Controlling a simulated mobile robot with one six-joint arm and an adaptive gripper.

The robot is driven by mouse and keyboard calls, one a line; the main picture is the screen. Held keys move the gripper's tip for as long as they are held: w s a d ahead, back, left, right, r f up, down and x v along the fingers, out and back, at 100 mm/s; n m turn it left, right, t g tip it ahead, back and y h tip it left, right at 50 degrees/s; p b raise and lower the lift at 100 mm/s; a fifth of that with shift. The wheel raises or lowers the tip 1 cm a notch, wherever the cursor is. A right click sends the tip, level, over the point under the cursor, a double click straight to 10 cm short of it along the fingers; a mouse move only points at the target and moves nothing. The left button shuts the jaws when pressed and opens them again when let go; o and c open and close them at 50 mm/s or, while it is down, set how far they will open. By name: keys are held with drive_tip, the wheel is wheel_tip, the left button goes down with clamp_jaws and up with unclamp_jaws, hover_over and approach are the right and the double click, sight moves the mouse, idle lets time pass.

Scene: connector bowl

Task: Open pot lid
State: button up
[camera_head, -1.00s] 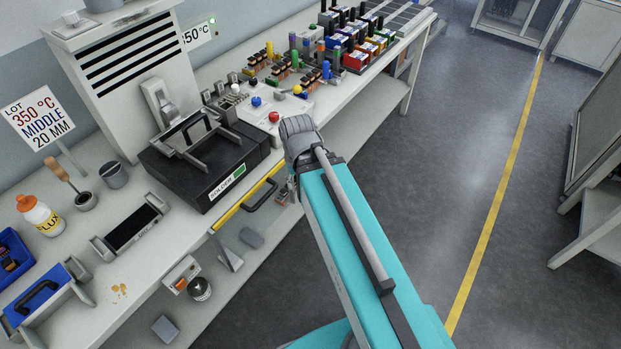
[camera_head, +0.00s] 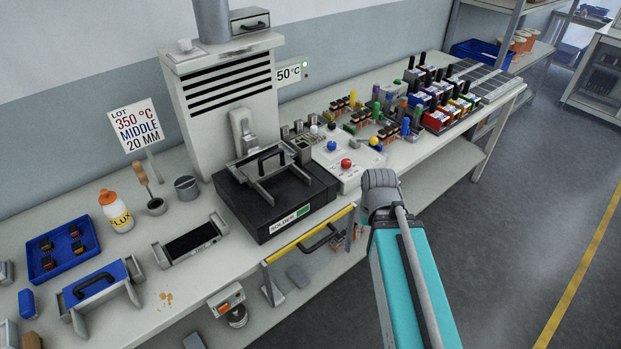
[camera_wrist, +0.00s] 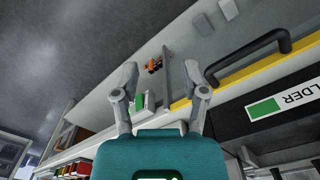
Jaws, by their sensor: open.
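The black solder pot (camera_head: 290,222) stands on the bench in the middle of the head view, with a green-marked SOLDER label on its front. A dark lid (camera_head: 262,172) with a black bar handle (camera_head: 270,156) lies on top, between two grey rails. My gripper (camera_wrist: 165,85) is open and empty in the wrist view; in the head view it is hidden behind my arm. It is at the bench's front side, right of the pot. The wrist view shows the pot's label (camera_wrist: 302,97) at the right.
A yellow bar (camera_head: 310,234) with a black handle (camera_head: 320,240) runs along the bench front below the pot. A vented grey cabinet (camera_head: 228,110) stands behind. A button panel (camera_head: 345,160) and connector racks fill the right side; a blue tray (camera_head: 64,248) is left.

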drive_tip(key=w+a+r+m+p, duration=0.5)
drive_tip(key=w+a+r+p, duration=0.6)
drive_tip(key=w+r+p, duration=0.15)
wheel_tip(320, 180, up, 11)
drive_tip(key=m+t+y+p, duration=0.15)
drive_tip(key=m+p, duration=0.35)
drive_tip(key=p, duration=0.6)
hover_over(268, 155)
drive_tip(key=s+d, duration=0.2)
drive_tip(key=shift+a+r+m, duration=0.1)
drive_tip(key=shift+r+m, duration=0.05)
drive_tip(key=shift+m, duration=0.15)
drive_tip(key=shift+f+b, duration=0.2)
drive_tip(key=shift+b, duration=0.1)
drive_tip(key=f+b, duration=0.4)
drive_tip(key=w+a+f+b, duration=0.1)
drive_tip(key=f+b, duration=0.3)
drive_tip(key=w+f+b, duration=0.1)
drive_tip(key=f+b, duration=0.4)
drive_tip(key=shift+a, duration=0.35)
drive_tip(key=shift+w+f, duration=0.1)
clamp_jaws()
